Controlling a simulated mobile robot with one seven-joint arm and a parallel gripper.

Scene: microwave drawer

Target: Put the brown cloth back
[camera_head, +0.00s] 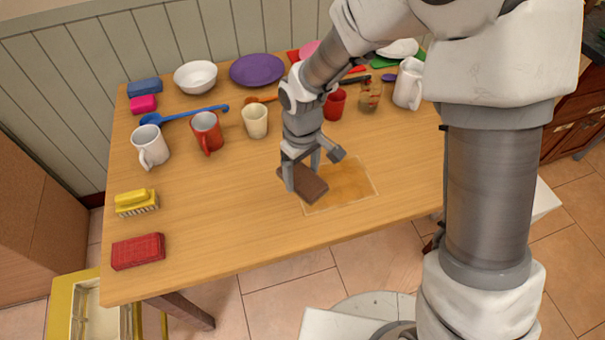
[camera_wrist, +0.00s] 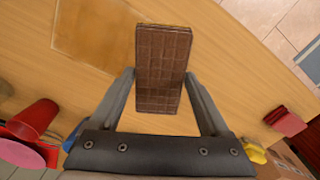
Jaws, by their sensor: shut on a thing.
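The brown cloth (camera_head: 311,186) is a flat, block-like piece with a quilted grid surface. My gripper (camera_head: 302,174) is shut on it near the middle of the wooden table (camera_head: 235,225). In the wrist view the brown cloth (camera_wrist: 161,70) sits between the two fingers of my gripper (camera_wrist: 163,88). I cannot tell whether its underside touches the table. A square amber-brown stain (camera_head: 345,186) lies on the table just right of the cloth; the stain also shows in the wrist view (camera_wrist: 99,32).
A red sponge (camera_head: 138,251) and a yellow brush (camera_head: 136,202) lie at the table's left edge.

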